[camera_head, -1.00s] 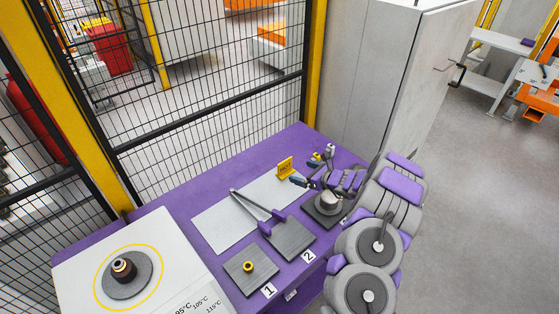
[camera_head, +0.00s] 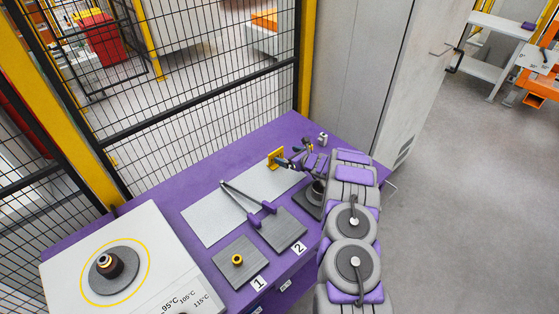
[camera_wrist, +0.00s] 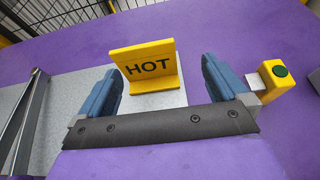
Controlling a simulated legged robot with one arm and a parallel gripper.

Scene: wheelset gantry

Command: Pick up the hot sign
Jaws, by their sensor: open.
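The yellow hot sign (camera_wrist: 147,66) stands upright on the far end of the light grey plate (camera_wrist: 62,95), its black HOT lettering facing the wrist camera. In the head view the sign (camera_head: 275,158) is at the back right of the purple table. My gripper (camera_wrist: 163,82) is open, with one blue finger to the left of the sign and one to the right. The sign appears between the fingers but beyond them, and I see no contact. In the head view my gripper (camera_head: 285,163) is right beside the sign, and its fingers partly overlap it.
A yellow block with a green button (camera_wrist: 277,78) is close to the right finger. A long grey tool with purple handles (camera_head: 248,203) lies across the plate. Dark pads (camera_head: 285,240) and a heater with a ring (camera_head: 150,270) are nearer. A mesh fence (camera_head: 200,100) stands behind.

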